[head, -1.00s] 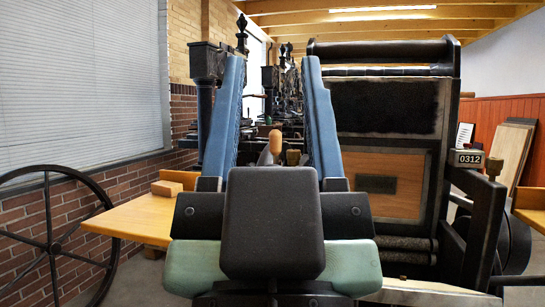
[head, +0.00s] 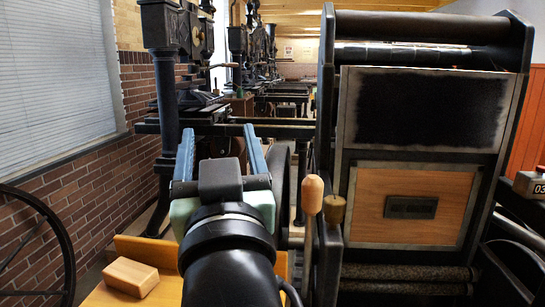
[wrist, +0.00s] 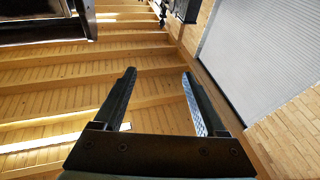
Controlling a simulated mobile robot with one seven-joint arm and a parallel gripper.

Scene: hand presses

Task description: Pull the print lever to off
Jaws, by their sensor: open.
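A lever with a pale wooden handle (head: 313,195) on a dark rod stands upright at the left side of the near press in the head view; I take it for the print lever. A shorter brownish knob (head: 334,210) is just right of it. My gripper (head: 220,145) is open, its two blue fingers pointing away from the camera, left of the handle and apart from it in the picture. In the wrist view the fingers (wrist: 159,75) are spread with nothing between them; that view faces the ceiling and shows no lever. The lever's lower end is unclear.
The near press (head: 428,170) fills the right side. A wooden shelf (head: 105,292) with a wooden block (head: 131,277) lies below and left of my arm. A black spoked wheel (head: 45,225) stands at far left. More presses (head: 260,60) stand behind.

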